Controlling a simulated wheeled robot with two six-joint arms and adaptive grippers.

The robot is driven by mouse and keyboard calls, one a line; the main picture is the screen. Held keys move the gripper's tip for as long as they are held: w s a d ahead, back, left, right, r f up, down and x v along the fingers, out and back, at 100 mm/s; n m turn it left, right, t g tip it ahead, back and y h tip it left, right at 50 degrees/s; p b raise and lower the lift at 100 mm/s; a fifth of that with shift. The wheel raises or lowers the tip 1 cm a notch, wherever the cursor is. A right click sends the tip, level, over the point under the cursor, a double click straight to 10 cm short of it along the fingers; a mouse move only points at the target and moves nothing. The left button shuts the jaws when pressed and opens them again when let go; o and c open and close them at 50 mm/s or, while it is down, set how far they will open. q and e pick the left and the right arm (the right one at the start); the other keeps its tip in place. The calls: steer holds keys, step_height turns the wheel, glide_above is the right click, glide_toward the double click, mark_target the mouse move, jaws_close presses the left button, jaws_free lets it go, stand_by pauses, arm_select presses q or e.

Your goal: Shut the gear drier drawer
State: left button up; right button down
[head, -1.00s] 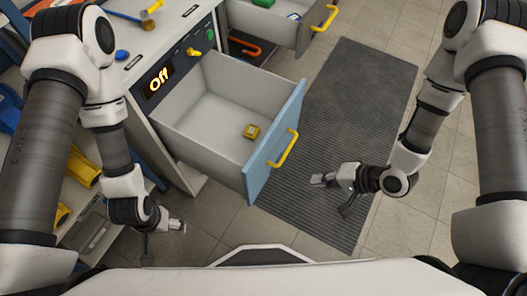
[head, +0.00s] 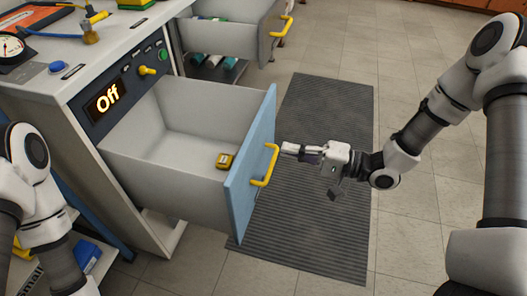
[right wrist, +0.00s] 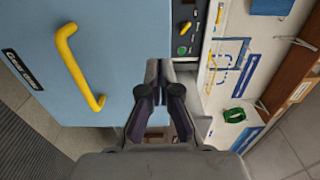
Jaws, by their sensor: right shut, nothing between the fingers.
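The drawer (head: 165,190) stands open, pulled out from a grey cabinet under a lit "Off" display. It has a blue front (head: 252,165) with a yellow handle (head: 268,168); a small yellow block (head: 225,160) lies inside. My right gripper (head: 284,148) is shut and empty, its tips close to the outer face of the drawer front, beside the handle's upper end. Contact is unclear. In the right wrist view the shut fingers (right wrist: 172,66) are near the edge of the blue front (right wrist: 110,45), with the handle (right wrist: 75,65) to their left. My left gripper is out of view.
A second open drawer (head: 215,40) with a yellow handle stands farther back, holding several items. The cabinet top carries a gauge (head: 10,46) and a blue button (head: 57,67). A dark ribbed mat (head: 310,220) covers the floor right of the drawer; the tiles beyond are clear.

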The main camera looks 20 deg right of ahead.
mark_target(252, 143)
steer(key=b+x, duration=0.2)
steer(key=x, duration=0.4)
steer(key=shift+a+f, duration=0.1)
steer(key=shift+f, duration=0.05)
steer(key=shift+w+a, duration=0.25)
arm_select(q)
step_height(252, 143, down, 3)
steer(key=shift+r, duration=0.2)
